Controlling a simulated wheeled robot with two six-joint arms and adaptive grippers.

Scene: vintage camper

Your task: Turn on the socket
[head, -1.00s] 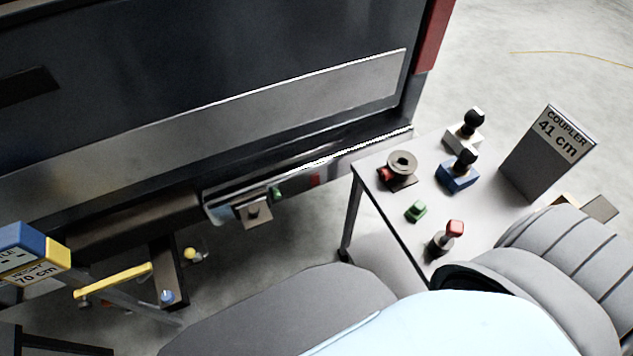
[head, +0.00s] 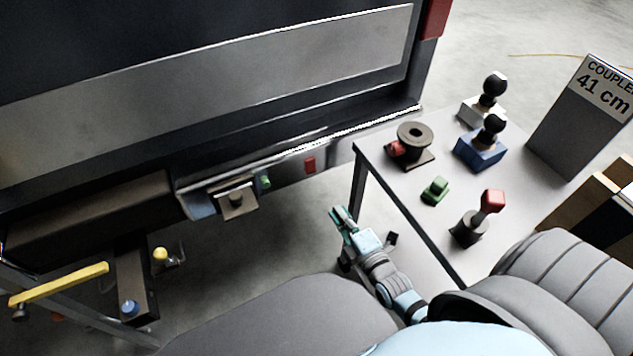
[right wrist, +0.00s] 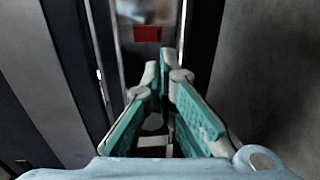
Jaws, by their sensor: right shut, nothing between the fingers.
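A square metal fitting (head: 237,198) hangs under the camper's rear bumper, with a small green part (head: 264,182) beside it; it may be the socket, but I cannot tell its switch state. A red rectangle (head: 309,165) is on the bumper further right. My right gripper (head: 340,216) is below and to the right of these, left of the table, touching nothing that I can see. In the right wrist view its teal fingers (right wrist: 166,68) are shut and empty, with the red rectangle (right wrist: 147,33) ahead of them. My left gripper is not in view.
A table (head: 400,200) at the right holds a brown spool-shaped piece (head: 414,138), a blue-based ball piece (head: 480,150), a green block (head: 435,190) and a red-topped piece (head: 480,220). A grey coupler sign (head: 580,110) stands there. A yellow bar (head: 60,284) is at lower left.

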